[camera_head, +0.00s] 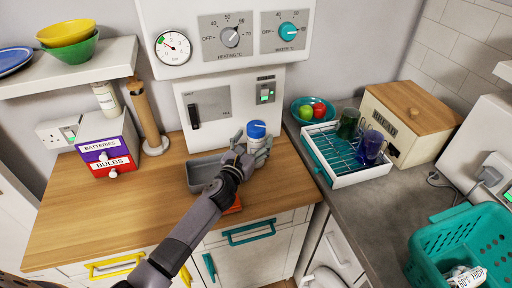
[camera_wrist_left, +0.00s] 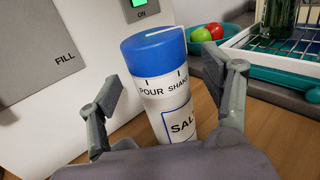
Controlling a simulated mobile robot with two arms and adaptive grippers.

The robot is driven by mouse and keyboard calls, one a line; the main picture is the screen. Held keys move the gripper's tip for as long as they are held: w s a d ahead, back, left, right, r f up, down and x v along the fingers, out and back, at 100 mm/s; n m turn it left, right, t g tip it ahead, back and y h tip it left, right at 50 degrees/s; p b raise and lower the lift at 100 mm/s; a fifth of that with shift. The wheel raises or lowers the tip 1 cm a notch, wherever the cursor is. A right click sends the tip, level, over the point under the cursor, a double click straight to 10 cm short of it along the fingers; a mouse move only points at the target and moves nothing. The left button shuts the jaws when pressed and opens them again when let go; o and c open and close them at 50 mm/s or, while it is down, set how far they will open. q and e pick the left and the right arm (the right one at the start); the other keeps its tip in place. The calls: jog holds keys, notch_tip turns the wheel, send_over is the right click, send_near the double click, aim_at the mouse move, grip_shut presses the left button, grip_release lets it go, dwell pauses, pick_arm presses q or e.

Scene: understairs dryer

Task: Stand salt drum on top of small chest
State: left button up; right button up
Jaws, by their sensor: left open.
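The salt drum (camera_head: 257,132) is a white cylinder with a blue lid, upright on the wooden counter in front of the white machine. In the left wrist view the salt drum (camera_wrist_left: 165,85) shows the words POUR, SHAKE and part of SALT. My left gripper (camera_head: 254,152) is open at the drum, and in the wrist view its fingers (camera_wrist_left: 165,100) stand on either side of it with gaps. The small chest (camera_head: 107,149) has a purple BATTERIES drawer and a red BULBS drawer; it stands at the counter's left back. Its white top looks bare. My right gripper is not in view.
A grey tray (camera_head: 203,172) lies left of my gripper. A dish rack (camera_head: 345,160) and bread bin (camera_head: 410,115) are at right. The left front wooden counter is clear.

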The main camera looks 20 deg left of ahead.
pick_arm(q)
jog(key=shift+w+d+f, duration=0.1)
jog(key=shift+w, duration=1.15)
jog(key=shift+s, duration=0.1)
jog(key=shift+c, duration=0.5)
grip_shut()
